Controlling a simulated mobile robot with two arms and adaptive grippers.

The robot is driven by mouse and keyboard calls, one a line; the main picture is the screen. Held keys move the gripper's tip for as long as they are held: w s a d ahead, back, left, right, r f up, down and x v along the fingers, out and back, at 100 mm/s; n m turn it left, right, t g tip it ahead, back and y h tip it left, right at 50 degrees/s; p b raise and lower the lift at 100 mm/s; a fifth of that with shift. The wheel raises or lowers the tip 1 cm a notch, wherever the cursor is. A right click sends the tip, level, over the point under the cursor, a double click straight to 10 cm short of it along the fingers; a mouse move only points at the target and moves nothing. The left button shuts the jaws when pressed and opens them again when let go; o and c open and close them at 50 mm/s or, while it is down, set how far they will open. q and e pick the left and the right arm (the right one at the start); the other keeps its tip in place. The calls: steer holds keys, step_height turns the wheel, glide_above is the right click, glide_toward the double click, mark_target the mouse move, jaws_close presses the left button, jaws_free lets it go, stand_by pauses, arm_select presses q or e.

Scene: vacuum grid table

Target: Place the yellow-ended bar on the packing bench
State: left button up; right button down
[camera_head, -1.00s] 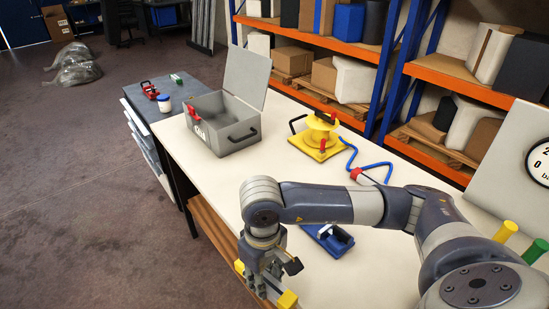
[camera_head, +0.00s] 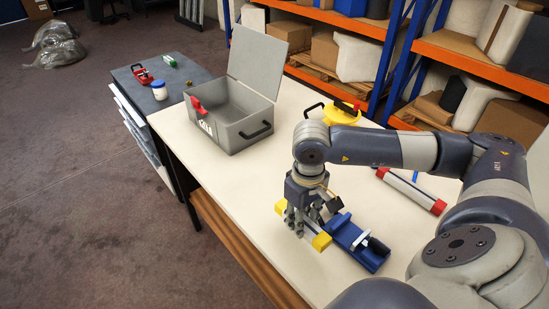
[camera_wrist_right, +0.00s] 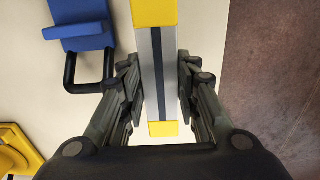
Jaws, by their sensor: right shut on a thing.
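The yellow-ended bar (camera_head: 321,241) is a grey bar with a dark stripe and yellow blocks at both ends. My right gripper (camera_head: 297,222) points down and is shut on the bar's middle. In the right wrist view the bar (camera_wrist_right: 157,75) runs between the fingers (camera_wrist_right: 160,88). The packing bench (camera_head: 226,178) has a cream top. The bar is over the bench top near its left edge; I cannot tell whether it touches the top. My left gripper is not in view.
A blue clamp-like tool (camera_head: 352,235) lies close to the bar's right. A grey open-lidded case (camera_head: 235,128) and a yellow device (camera_head: 345,116) stand farther back. The bench between case and gripper is clear.

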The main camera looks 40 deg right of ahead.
steer(key=w+p, duration=0.1)
steer(key=w, duration=0.1)
steer(key=w+a+p, duration=0.1)
steer(key=w, duration=0.2)
steer(key=w+p, duration=0.1)
steer(key=w, duration=0.1)
steer(key=shift+w+a, duration=0.3)
steer(key=shift+w, duration=0.1)
steer(key=p, duration=0.2)
glide_above(259, 205)
steer(key=s, duration=0.2)
steer(key=shift+w+d+f, duration=0.1)
steer(key=shift+w+f, duration=0.15)
steer(key=shift+f, duration=0.15)
steer(key=shift+w+f, duration=0.1)
steer(key=shift+w, duration=0.65)
step_height(259, 205, down, 3)
steer(key=shift+s+f+p, duration=0.1)
steer(key=shift+f+p, duration=0.1)
steer(key=shift+p, duration=0.9)
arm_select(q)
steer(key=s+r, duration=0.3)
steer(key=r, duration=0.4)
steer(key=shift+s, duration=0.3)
arm_select(e)
steer(key=shift+f, duration=0.15)
steer(key=shift+f, duration=0.1)
